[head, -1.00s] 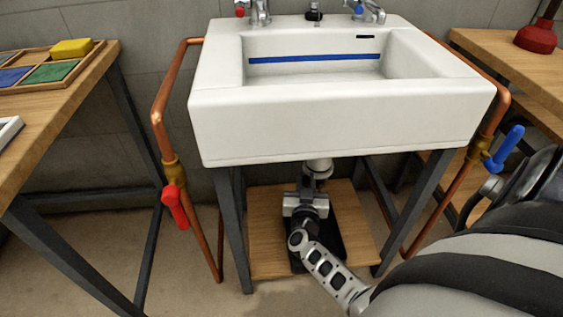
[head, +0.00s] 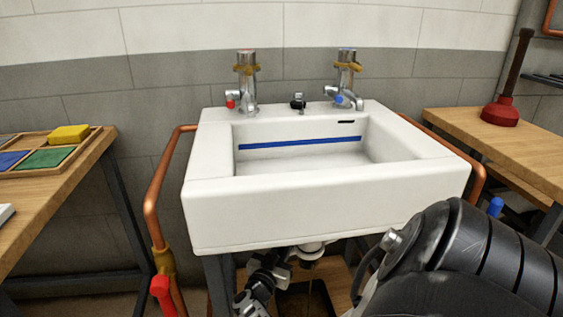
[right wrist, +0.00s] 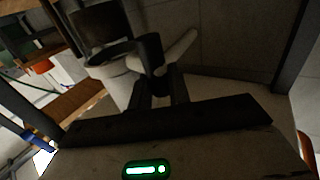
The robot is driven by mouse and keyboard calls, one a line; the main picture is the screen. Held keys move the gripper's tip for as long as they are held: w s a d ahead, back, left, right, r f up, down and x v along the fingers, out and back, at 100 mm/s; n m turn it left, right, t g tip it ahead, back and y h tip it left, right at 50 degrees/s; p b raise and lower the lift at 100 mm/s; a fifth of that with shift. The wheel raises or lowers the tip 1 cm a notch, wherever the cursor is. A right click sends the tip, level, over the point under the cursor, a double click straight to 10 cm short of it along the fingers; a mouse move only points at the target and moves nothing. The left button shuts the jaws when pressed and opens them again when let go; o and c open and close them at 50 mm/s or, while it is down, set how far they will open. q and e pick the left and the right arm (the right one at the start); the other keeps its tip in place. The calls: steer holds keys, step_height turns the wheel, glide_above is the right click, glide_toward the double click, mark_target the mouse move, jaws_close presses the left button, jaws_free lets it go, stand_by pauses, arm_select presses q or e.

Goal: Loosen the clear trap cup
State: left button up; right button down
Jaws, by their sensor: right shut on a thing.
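The right wrist view is dark. My right gripper (right wrist: 162,98) is shut on the stub of a dark ring-shaped tool (right wrist: 125,52). The ring lies beside or around a pale cylinder; I cannot tell which. A white pipe piece (right wrist: 180,50) slants just right of the stub. In the head view my right gripper (head: 279,268) is partly hidden under the sink's front, left of a white drain fitting (head: 311,250). I cannot make out the clear trap cup for certain in either view. My left gripper is not in view.
The white sink (head: 320,215) hangs over the work space. A copper pipe (head: 158,190) with a red valve handle (head: 161,288) stands at left. A blue valve handle (head: 495,207) shows at right. A bench with colored trays (head: 85,150) and a bench with a plunger (head: 500,110) flank the sink.

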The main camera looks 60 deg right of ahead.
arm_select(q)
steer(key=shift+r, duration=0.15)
arm_select(e)
steer(key=shift+w+d, duration=0.15)
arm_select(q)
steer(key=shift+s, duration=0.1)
arm_select(e)
steer(key=c, duration=1.3)
jaws_free()
steer(key=shift+c, duration=0.2)
steer(key=shift+s+a+p, duration=0.15)
steer(key=shift+a+p, duration=0.2)
steer(key=shift+a, duration=0.7)
steer(key=shift+s+a+p, duration=0.2)
steer(key=shift+a+p, duration=0.1)
steer(key=shift+a, duration=0.7)
steer(key=shift+s+a+p, duration=0.15)
steer(key=shift+a+p, duration=0.2)
steer(key=shift+a, duration=1.1)
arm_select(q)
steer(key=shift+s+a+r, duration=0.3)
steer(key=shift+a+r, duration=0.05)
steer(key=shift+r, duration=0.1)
arm_select(e)
steer(key=shift+s+a, duration=0.1)
steer(key=shift+a, duration=0.1)
steer(key=shift+c, duration=0.3)
